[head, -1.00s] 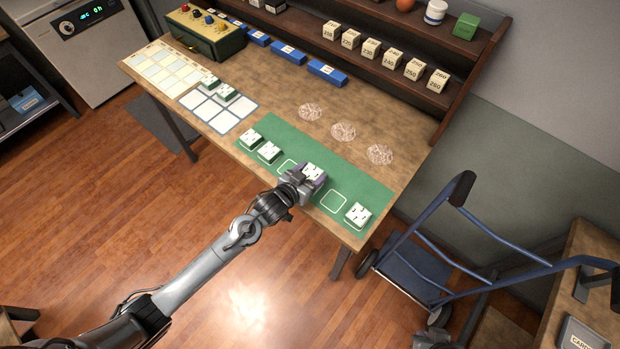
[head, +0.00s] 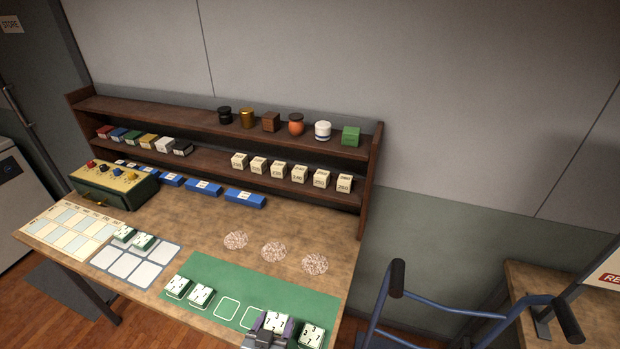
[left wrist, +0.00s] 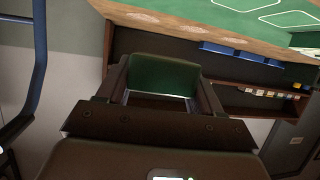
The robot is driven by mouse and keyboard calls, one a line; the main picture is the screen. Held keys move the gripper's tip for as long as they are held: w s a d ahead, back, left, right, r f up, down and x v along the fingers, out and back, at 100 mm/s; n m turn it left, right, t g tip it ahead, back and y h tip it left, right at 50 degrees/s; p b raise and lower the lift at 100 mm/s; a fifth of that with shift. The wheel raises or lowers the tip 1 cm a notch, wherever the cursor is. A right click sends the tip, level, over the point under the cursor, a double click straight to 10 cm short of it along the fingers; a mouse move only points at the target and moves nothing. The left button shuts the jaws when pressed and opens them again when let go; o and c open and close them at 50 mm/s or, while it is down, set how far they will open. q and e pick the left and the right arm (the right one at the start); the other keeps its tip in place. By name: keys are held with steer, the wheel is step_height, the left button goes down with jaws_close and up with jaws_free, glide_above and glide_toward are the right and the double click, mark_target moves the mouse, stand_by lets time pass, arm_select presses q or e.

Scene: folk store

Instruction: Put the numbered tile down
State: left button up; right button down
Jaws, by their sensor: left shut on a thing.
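My left gripper (head: 270,326) is at the front edge of the green mat (head: 290,290), shut on a numbered tile (head: 278,321) with a white face and dark marks. In the left wrist view the tile's green side (left wrist: 163,77) shows between the fingers. I cannot tell whether the tile touches the mat. A similar tile (head: 312,334) lies close on its right. Two more tiles (head: 178,287) (head: 200,295) lie at the mat's left end. Two empty white outlines (head: 227,308) (head: 250,317) show between them and my gripper. My right gripper is not in view.
A white-celled card (head: 133,264) with two tiles lies left of the mat. Round speckled patches (head: 273,252) mark the table behind it. A shelf (head: 215,126) with cubes and jars stands at the back. A blue trolley (head: 460,305) stands right of the table.

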arm_select(q)
steer(key=s+a+r+n+y, duration=0.25)
steer(key=s+a+r, duration=0.25)
steer(key=a+r, duration=0.7)
step_height(320, 180, up, 13)
steer(key=s+p, duration=0.2)
steer(key=p, duration=2.1)
steer(key=shift+s+d+r, duration=0.15)
steer(key=shift+s+d, duration=0.05)
